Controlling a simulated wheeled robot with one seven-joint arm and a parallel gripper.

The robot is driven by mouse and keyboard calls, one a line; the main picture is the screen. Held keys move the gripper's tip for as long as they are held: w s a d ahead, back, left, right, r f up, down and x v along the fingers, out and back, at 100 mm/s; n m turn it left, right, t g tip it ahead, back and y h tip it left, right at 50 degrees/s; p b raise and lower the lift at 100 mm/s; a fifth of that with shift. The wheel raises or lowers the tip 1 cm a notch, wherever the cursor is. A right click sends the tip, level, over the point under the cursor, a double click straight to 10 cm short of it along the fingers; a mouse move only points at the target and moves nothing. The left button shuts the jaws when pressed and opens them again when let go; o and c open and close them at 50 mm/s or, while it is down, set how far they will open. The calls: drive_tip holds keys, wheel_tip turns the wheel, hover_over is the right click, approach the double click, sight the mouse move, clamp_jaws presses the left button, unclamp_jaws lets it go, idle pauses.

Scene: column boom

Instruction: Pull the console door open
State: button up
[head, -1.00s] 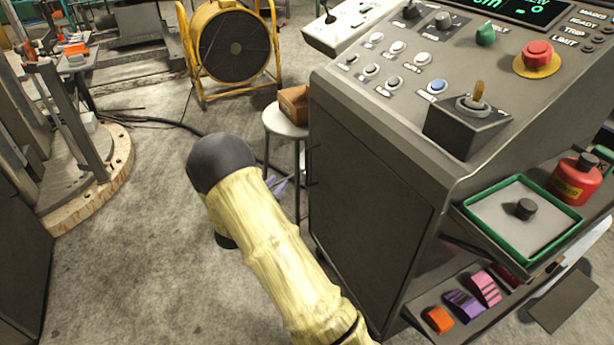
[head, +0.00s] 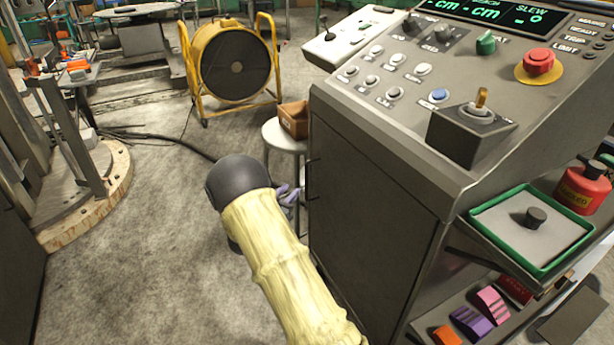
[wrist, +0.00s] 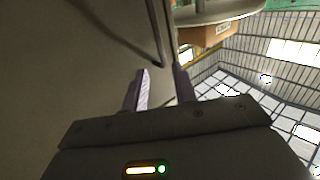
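The console door (head: 365,215) is a dark grey panel on the left side of the control console, and it looks closed. Its thin dark handle (head: 311,180) is upright near the door's far edge. My gripper (head: 288,194) shows small purple fingers just left of the handle, partly hidden behind my wrist. In the wrist view, my gripper (wrist: 161,72) has its two fingers apart. The handle bar (wrist: 155,32) lies ahead, lined up with the gap between them. I cannot tell whether it is between the fingers in depth.
A round stool (head: 284,136) carrying a cardboard box (head: 294,119) stands close behind my gripper. A yellow fan (head: 232,58) is farther back. The console top (head: 400,130) has buttons and a joystick. A green-rimmed tray (head: 530,225) juts out at right.

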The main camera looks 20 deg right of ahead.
drive_tip(key=b+x, duration=0.3)
drive_tip(key=x, duration=0.8)
drive_tip(key=shift+w+d, duration=0.1)
drive_tip(key=shift+d, duration=0.15)
clamp_jaws()
